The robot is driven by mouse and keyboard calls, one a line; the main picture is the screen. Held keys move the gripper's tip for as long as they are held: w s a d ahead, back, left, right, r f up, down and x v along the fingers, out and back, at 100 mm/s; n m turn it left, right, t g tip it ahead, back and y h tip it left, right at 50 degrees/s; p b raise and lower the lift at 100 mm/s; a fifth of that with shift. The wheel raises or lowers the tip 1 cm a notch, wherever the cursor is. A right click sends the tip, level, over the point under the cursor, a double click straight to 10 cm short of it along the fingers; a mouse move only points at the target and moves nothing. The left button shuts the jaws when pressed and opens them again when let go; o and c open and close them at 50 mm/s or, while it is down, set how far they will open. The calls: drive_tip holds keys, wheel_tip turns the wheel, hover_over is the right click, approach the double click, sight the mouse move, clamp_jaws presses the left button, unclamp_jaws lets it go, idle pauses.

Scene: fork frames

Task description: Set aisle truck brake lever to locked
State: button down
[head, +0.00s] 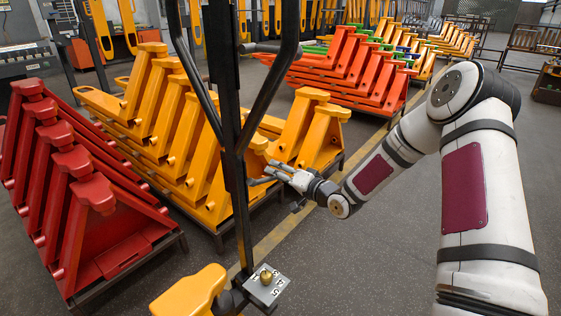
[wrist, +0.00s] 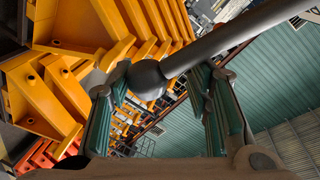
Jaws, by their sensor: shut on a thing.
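The aisle truck's black mast (head: 235,150) with its forked handle stands upright in the middle of the head view. My gripper (head: 272,174) is just right of the mast, its fingers pointing left towards it. In the wrist view a dark grey lever (wrist: 235,42) slants in from the upper right and ends in a rounded knob (wrist: 149,80). My gripper (wrist: 163,82) has a finger on either side of the knob end and is shut on the lever. In the head view the held part is too small to make out, so the lever's setting cannot be told.
A grey box with a brass knob and markings (head: 267,283) sits low on the truck, beside a yellow part (head: 190,293). Red (head: 120,240), yellow (head: 165,110) and orange-red (head: 345,75) pallet trucks stand in rows behind. Floor (head: 350,265) is clear at lower centre.

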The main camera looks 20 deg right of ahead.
drive_tip(key=shift+s+a+f+m+p, duration=0.15)
drive_tip(key=shift+a+f+m+p, duration=0.1)
drive_tip(key=shift+f, duration=0.2)
drive_tip(key=shift+s+a+f+m+p, duration=0.15)
drive_tip(key=shift+a+f+m, duration=0.1)
drive_tip(key=shift+f, duration=0.2)
drive_tip(key=c, duration=0.8)
unclamp_jaws()
drive_tip(key=shift+a, duration=0.1)
drive_tip(key=shift+w+r, duration=0.1)
drive_tip(key=shift+d, duration=0.2)
drive_tip(key=shift+s+d, duration=0.25)
drive_tip(key=v, duration=1.1)
drive_tip(key=shift+s+r, duration=0.1)
drive_tip(key=shift+s, duration=0.05)
